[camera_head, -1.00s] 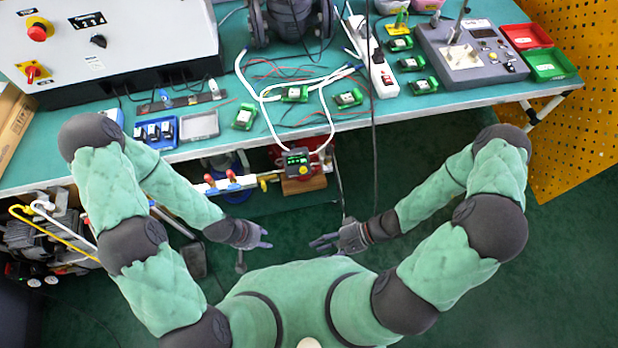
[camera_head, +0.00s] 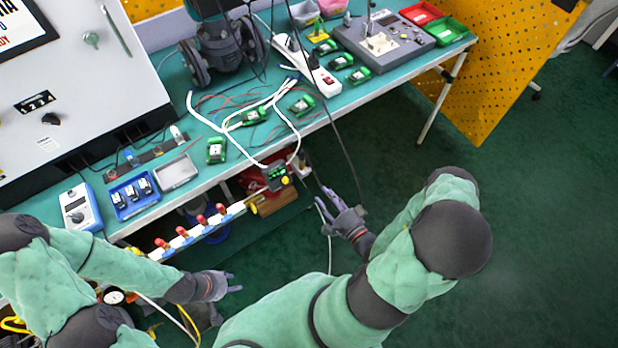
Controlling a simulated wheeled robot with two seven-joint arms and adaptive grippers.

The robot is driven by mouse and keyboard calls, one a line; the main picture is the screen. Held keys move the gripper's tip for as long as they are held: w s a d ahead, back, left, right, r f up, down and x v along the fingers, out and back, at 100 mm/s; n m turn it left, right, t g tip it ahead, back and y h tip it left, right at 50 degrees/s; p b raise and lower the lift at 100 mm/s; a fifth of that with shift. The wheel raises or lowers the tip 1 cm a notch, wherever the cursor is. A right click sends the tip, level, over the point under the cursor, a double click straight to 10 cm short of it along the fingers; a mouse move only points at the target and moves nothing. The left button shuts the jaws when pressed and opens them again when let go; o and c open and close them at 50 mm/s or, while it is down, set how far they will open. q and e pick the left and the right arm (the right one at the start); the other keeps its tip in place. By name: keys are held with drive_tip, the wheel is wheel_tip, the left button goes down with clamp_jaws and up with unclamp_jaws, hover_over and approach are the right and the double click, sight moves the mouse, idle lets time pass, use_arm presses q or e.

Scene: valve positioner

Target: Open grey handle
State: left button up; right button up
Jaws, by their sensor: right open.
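On the white cabinet (camera_head: 75,75) at the upper left, a small grey-green turn handle (camera_head: 91,40) and a slim grey bar (camera_head: 117,30) show. I cannot tell which is the grey handle of the task. My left gripper (camera_head: 236,283) is low in the middle, in front of the bench, far from both. Its fingers are apart and nothing shows between them. My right gripper (camera_head: 325,211) is open and empty, fingers pointing up-left, just off the bench's front edge near a hanging cable. Neither touches the cabinet.
A green bench (camera_head: 375,88) crosses the view, with a valve body (camera_head: 220,50), a power strip (camera_head: 305,65) and several green modules. A row of red-handled valves (camera_head: 201,219) hangs at its front edge. The green floor (camera_head: 540,240) at right is clear.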

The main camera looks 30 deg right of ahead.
sight(306, 171)
drive_tip(key=w+b, duration=0.2)
drive_tip(key=w, duration=0.7)
drive_tip(key=shift+a, duration=0.4)
drive_tip(key=shift+w, duration=0.1)
clamp_jaws()
